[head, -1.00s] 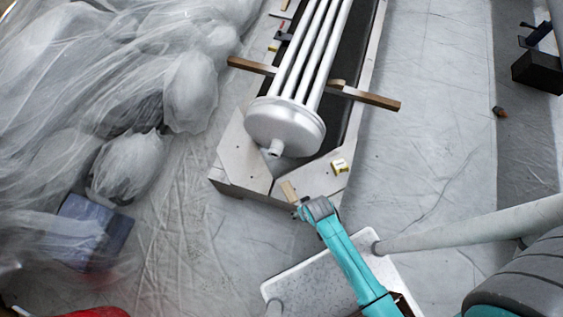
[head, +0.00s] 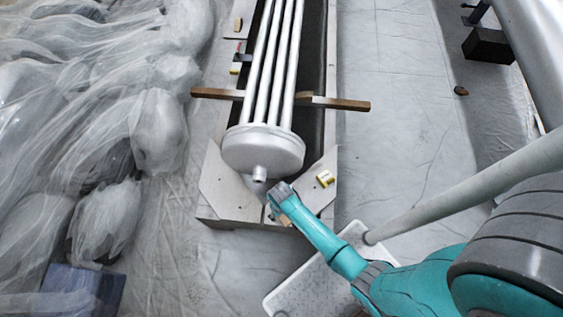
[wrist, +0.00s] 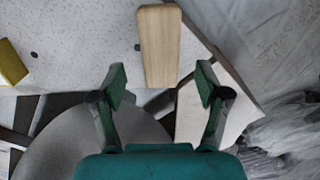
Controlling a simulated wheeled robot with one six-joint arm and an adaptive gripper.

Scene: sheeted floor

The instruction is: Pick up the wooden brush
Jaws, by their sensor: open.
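The wooden brush shows in the wrist view as a pale wooden block (wrist: 159,45), upright in the picture and just beyond my fingertips. It lies on the light, speckled top of the bench end. My gripper (wrist: 161,82) is open and empty, its two green fingers spread to either side of the block's near end. I cannot tell its height over the block. In the head view my gripper (head: 275,194) is over the near end of the bench, beside the large silver cylinder. Only a tan bit of the brush (head: 285,221) shows there, mostly hidden by my arm.
The silver cylinder with long rods (head: 263,150) rests on the bench close to my gripper; its rounded end fills the wrist view's lower left. A yellow item (head: 325,179) lies on the bench. Wooden bars (head: 340,103) stick out sideways. Plastic-sheeted heaps stand left; the right floor is mostly clear.

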